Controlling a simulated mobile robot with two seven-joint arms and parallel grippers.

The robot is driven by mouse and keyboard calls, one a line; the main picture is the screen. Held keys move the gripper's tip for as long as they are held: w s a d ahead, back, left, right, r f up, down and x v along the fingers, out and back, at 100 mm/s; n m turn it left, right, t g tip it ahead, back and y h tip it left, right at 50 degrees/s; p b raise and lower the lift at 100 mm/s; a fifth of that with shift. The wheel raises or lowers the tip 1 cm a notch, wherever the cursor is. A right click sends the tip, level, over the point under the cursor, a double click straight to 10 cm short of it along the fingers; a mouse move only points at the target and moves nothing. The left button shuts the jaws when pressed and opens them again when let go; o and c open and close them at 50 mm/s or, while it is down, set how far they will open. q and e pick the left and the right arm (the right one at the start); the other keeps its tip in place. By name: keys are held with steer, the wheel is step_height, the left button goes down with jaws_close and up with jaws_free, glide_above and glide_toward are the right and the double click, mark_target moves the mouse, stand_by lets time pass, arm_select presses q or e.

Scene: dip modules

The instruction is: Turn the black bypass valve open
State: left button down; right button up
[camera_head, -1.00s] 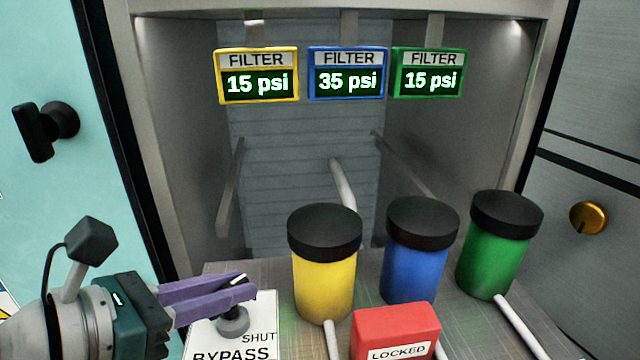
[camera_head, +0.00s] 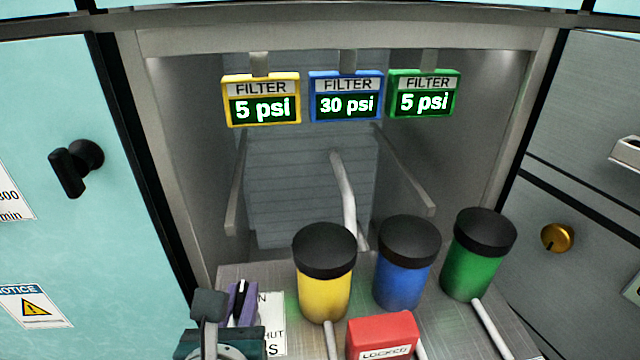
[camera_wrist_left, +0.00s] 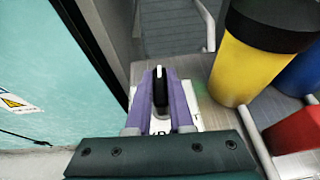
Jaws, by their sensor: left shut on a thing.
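My left gripper (camera_head: 241,296) has purple fingers and points away from me, at the bottom left of the head view. Its fingers are shut on the black bypass valve (camera_wrist_left: 160,95), one on each side of the handle. A white mark on the handle points away from me, up the picture in the left wrist view. The white bypass label (camera_head: 271,318) lies under the valve; my gripper hides much of it, leaving an "N" and part of "SHUT" in sight. My right gripper is not in view.
Yellow (camera_head: 325,290), blue (camera_head: 402,285) and green (camera_head: 472,265) canisters stand right of the valve. A red locked block (camera_head: 382,335) sits before them. Filter displays above read 5 psi yellow (camera_head: 262,100), 30 psi blue (camera_head: 346,97) and 5 psi green (camera_head: 424,94).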

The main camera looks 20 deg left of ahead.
arm_select(q)
steer(key=shift+f+n+g+y, duration=0.1)
steer(key=shift+n+g+y, duration=0.2)
steer(key=shift+n+y, duration=0.1)
steer(key=c, duration=0.8)
jaws_free()
steer(key=shift+s+d+r, duration=0.2)
steer(key=shift+s+r, duration=0.1)
steer(key=shift+s, duration=0.05)
steer(key=p+v, duration=0.2)
steer(key=v, duration=0.7)
steer(key=shift+f, duration=0.1)
